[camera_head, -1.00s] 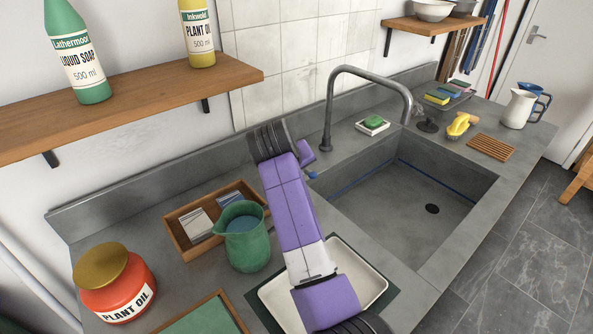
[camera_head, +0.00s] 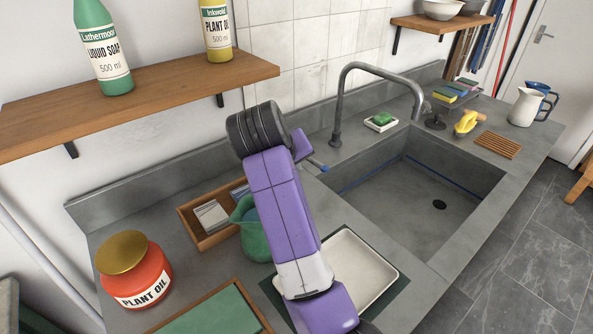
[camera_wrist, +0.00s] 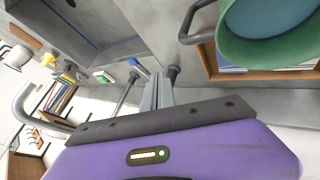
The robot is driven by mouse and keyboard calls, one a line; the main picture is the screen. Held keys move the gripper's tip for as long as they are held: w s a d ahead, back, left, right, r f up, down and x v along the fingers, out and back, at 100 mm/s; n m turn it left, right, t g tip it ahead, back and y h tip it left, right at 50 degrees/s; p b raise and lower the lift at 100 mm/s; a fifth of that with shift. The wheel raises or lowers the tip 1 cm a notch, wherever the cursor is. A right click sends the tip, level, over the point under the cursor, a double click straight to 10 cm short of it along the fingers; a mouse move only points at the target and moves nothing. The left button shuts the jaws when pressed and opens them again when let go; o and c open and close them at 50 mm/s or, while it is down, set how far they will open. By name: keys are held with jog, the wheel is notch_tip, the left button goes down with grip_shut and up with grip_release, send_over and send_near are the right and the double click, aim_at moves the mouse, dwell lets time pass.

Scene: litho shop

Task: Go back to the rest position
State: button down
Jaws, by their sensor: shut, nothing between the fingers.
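My gripper (camera_wrist: 158,92) shows in the wrist view with its fingers together and nothing between them. It points over the counter near the green jug (camera_wrist: 225,45), clear of it. In the head view my purple arm reaches up from the bottom edge over the counter, and I cannot make out the fingers there. The arm partly covers the green jug (camera_head: 250,240) and the white tray (camera_head: 362,265).
A wooden box (camera_head: 190,222) with cards is left of the jug. A red plant oil jar (camera_head: 135,280) stands at front left. The sink (camera_head: 420,190) and tap (camera_head: 338,110) are to the right. A shelf (camera_head: 160,95) with bottles hangs above.

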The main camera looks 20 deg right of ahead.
jog(key=w+a+r+t+y, duration=0.2)
jog(key=w+a+r+t, duration=0.1)
jog(key=w+r+t, duration=0.3)
jog(key=s+f+t, duration=0.1)
jog(key=s, duration=0.2)
jog(key=s+f+n+t+y, duration=0.1)
jog(key=s+f+t, duration=0.1)
jog(key=s, duration=0.1)
jog(key=s+f+n+t+y, duration=0.1)
jog(key=s+f, duration=0.1)
jog(key=s, duration=0.1)
jog(key=shift+s+a+t, duration=0.25)
jog(key=shift+a+t, duration=0.05)
jog(key=shift+a, duration=0.1)
jog(key=s+d+f+m, duration=0.1)
jog(key=s+f, duration=0.2)
jog(key=s, duration=1.2)
jog(key=s+d+f+m+g, duration=0.1)
jog(key=s+d+f, duration=0.1)
jog(key=s, duration=1.3)
jog(key=s+d+f+m+g+y, duration=0.1)
jog(key=s+f, duration=0.3)
jog(key=s, duration=1.1)
jog(key=shift+s+d, duration=0.25)
jog(key=shift+s, duration=0.05)
